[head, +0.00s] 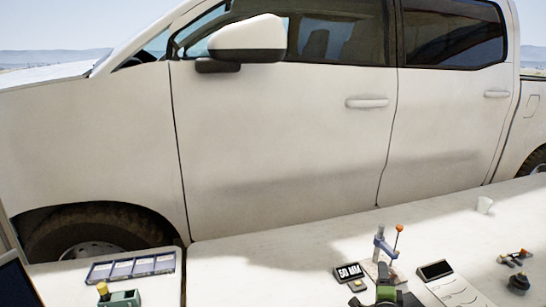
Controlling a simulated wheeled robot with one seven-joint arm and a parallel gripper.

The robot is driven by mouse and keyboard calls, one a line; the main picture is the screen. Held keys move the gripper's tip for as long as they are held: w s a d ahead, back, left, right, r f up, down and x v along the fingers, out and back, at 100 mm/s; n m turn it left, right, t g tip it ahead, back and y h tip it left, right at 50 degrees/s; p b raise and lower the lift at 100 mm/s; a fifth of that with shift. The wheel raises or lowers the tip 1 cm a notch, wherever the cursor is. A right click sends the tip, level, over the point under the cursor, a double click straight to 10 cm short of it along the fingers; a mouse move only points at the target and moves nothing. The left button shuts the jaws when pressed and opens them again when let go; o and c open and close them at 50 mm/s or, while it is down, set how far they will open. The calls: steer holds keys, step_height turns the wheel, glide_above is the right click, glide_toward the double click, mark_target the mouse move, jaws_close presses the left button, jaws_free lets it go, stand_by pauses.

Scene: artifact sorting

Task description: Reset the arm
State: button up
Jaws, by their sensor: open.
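My gripper and arm do not show clearly in the head view, so I cannot see the gripper's pose or what is around it. A pale table (270,265) runs along the bottom of the view, with several small items on it. A blue stand-like device with an orange ball on a rod (381,244) stands upright right of centre. A green and black object (387,292) is partly cut off by the bottom edge in front of it.
A white pickup truck (285,130) fills the background behind the table. A partitioned tray (130,267) lies left. The table's middle is clear.

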steer(key=a+r+n+y, duration=0.9)
steer(key=a+n, duration=0.1)
steer(key=a, duration=0.4)
steer(key=s+a+r+n+g+y+p, duration=0.25)
steer(key=s+a+r+n+g, duration=0.25)
steer(key=s+a+n+g, duration=0.35)
steer(key=s+d+r+g+h, duration=0.1)
steer(key=s+r+h, duration=0.1)
steer(key=s, duration=0.9)
steer(key=s+d+r+g+h, duration=0.1)
steer(key=s+d+r+h, duration=0.1)
steer(key=s, duration=0.9)
steer(key=s+d+r+g+h, duration=0.1)
steer(key=s+r+g+h, duration=0.1)
steer(key=s, duration=1)
steer(key=shift+d+r+n+h+p, duration=0.35)
steer(key=shift+r+p, duration=0.1)
steer(key=shift+r, duration=0.1)
